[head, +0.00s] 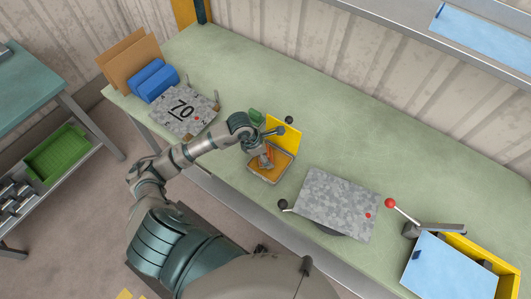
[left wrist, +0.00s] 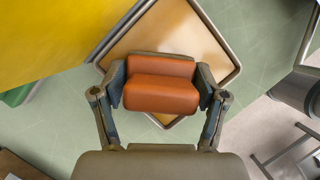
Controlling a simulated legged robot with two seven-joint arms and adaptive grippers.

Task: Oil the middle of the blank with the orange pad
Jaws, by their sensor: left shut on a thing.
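The orange pad (left wrist: 160,88) is between the fingers of my left gripper (left wrist: 163,90) in the left wrist view. The gripper is shut on it. In the head view my left gripper (head: 264,161) is down at a shallow open tray (head: 254,176) with an amber inside. The tray (left wrist: 226,80) shows below the pad in the left wrist view; whether they touch I cannot tell. The blank, a grey mottled sheet (head: 335,200) with a red dot near one corner, lies right of the tray. My right gripper is not in view.
A yellow lid (head: 286,137) stands behind the tray. A grey plate marked 70 (head: 181,109) and blue blocks (head: 155,80) lie to the left. A red-knobbed lever (head: 391,203) and a yellow bin (head: 481,262) with a blue sheet (head: 448,268) are right. The back of the bench is clear.

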